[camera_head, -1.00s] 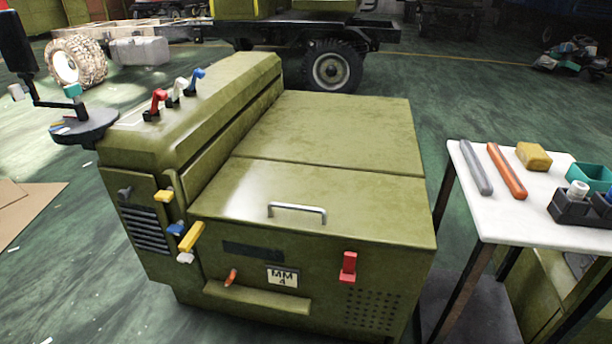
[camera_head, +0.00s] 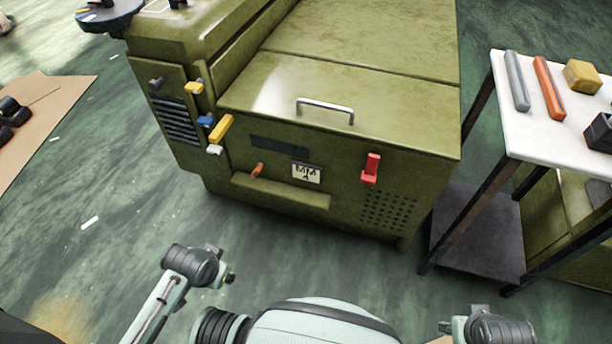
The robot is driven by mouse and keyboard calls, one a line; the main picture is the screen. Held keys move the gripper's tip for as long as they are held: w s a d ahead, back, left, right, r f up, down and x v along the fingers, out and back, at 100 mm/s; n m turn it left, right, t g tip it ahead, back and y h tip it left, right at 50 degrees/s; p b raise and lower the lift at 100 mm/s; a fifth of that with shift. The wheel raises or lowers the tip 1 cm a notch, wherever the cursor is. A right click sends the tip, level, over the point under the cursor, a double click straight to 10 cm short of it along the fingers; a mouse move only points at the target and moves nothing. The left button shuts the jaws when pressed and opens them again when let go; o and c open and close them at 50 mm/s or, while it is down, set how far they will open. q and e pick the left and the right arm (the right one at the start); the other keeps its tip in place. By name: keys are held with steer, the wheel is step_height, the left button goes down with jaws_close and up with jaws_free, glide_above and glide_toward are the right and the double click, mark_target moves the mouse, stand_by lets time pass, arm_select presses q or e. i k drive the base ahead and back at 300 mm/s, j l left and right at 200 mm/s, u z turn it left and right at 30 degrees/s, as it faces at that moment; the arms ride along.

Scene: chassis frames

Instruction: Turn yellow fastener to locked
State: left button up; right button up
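An olive-green metal cabinet (camera_head: 400,205) stands ahead. Near its front left corner is a long yellow lever (camera_head: 221,129), slanting up to the right. A smaller yellow piece (camera_head: 194,88) sits above it on the left panel. I cannot tell which of the two is the yellow fastener, nor read any locked mark. A blue piece (camera_head: 205,121) and a white piece (camera_head: 214,150) are beside the long lever. Parts of my two arms show along the bottom edge, well apart from the cabinet. Neither gripper's fingers can be seen.
A red latch (camera_head: 370,168), a small orange lever (camera_head: 257,170) and a metal handle (camera_head: 326,108) are on the cabinet. A white-topped table (camera_head: 560,140) with tools stands close at right. The green floor (camera_head: 110,255) in front is open. Cardboard (camera_head: 45,120) lies at left.

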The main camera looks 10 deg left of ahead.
mark_target(196, 87)
steer(key=l+u, duration=0.2)
steer(key=l, duration=0.35)
steer(key=l+u, duration=0.25)
steer(key=l, duration=0.3)
steer(key=k+l+u, duration=0.2)
steer(key=l, duration=0.35)
steer(key=k+l+u, duration=0.2)
steer(key=l, duration=0.3)
steer(key=i+j+u, duration=0.1)
steer(key=i+j, duration=0.15)
steer(key=j, duration=0.25)
steer(key=i+j+u, duration=0.1)
steer(key=i+j, duration=0.15)
steer(key=j, duration=0.2)
steer(key=i+j, duration=0.3)
steer(key=j, duration=0.15)
steer(key=u, duration=0.05)
